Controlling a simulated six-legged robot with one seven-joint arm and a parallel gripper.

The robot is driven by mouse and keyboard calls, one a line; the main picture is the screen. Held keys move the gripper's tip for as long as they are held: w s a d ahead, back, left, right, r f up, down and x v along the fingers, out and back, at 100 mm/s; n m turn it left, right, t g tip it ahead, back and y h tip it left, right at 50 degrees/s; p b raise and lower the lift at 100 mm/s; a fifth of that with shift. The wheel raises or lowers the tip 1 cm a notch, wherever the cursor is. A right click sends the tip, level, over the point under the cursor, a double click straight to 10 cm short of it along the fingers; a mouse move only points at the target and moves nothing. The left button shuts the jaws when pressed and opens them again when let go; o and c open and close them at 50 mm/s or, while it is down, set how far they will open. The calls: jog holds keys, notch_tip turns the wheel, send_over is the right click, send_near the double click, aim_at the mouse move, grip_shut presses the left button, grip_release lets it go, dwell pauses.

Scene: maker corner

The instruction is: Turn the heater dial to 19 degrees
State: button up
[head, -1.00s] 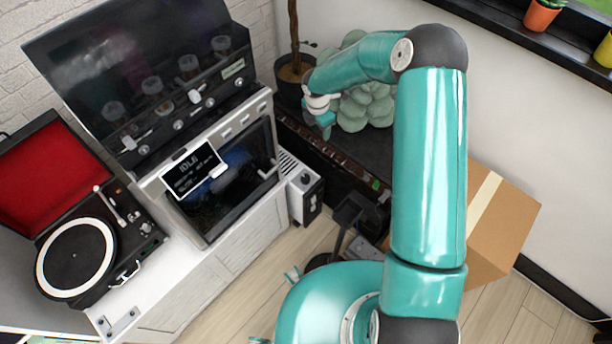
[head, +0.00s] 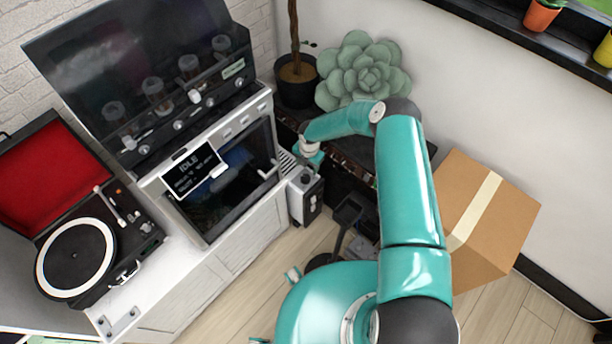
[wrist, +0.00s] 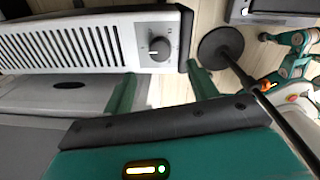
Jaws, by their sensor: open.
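The heater (wrist: 75,44) is a white box with a slotted grille; in the head view it stands beside the white cabinet (head: 304,205). Its dial (wrist: 159,48) is a dark round knob on a grey panel at the grille's right end in the wrist view. The marks around the dial are too small to read. My gripper (wrist: 161,84) is open, its two green fingers apart and pointing toward the panel, with the dial ahead between them and nothing held. In the head view my gripper (head: 307,165) is just above the heater's dial end and partly hides it.
A white cabinet with a machine showing an IDLE screen (head: 193,168) stands left of the heater. A black stand (head: 347,215) is close on the right; its round base (wrist: 220,47) shows in the wrist view. A cardboard box (head: 490,215) stands further right.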

aim_at(306, 177)
jog(key=f, duration=0.8)
jog(key=shift+w+a+f, duration=0.1)
jog(key=shift+w+a, duration=0.05)
jog(key=shift+a, duration=0.05)
jog(key=c, duration=1)
